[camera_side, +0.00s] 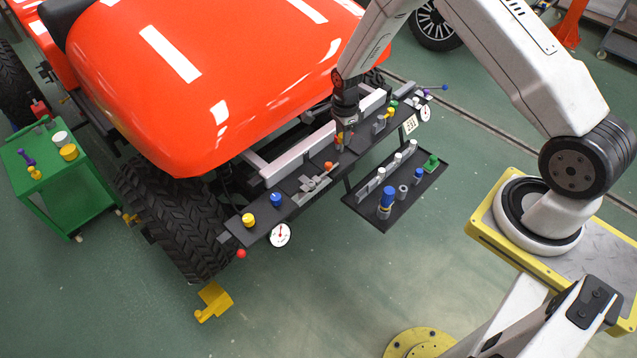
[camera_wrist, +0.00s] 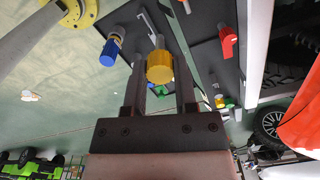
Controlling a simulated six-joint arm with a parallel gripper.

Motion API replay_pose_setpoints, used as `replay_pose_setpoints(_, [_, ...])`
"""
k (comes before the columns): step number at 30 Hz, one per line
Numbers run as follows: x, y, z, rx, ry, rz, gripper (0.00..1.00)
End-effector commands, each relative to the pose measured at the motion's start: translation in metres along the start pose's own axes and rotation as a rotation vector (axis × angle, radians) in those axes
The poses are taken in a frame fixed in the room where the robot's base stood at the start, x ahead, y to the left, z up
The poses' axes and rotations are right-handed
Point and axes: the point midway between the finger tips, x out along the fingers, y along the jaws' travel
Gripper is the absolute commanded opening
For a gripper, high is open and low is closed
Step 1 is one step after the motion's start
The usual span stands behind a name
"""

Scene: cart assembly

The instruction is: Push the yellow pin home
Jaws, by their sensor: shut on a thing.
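My gripper (camera_side: 344,128) points down over the middle of the dark panel (camera_side: 295,205) on the front of the red vehicle. In the wrist view, my gripper's two fingers (camera_wrist: 160,85) are shut on the yellow pin (camera_wrist: 160,66), a gold-yellow cylinder. In the side view the fingers hide most of the held pin, and I cannot tell how deep it sits. Another yellow cap (camera_side: 248,219) stands at the panel's left end, beside a blue cap (camera_side: 276,199).
A round dial (camera_side: 280,235) hangs at the panel's front edge. Orange parts and grey brackets stand close to my gripper. A green cart (camera_side: 72,190) stands left.

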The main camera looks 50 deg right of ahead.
Motion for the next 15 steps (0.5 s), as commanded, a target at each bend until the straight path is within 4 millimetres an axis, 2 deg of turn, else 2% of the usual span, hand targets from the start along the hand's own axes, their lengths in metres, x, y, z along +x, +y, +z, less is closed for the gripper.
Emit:
replay_pose_setpoints(1, [0.000,-0.002,0.009,0.033,0.000,-0.002,0.00])
replay_pose_setpoints(15, [-0.002,-0.011,0.082,0.398,-0.001,-0.002,0.00])
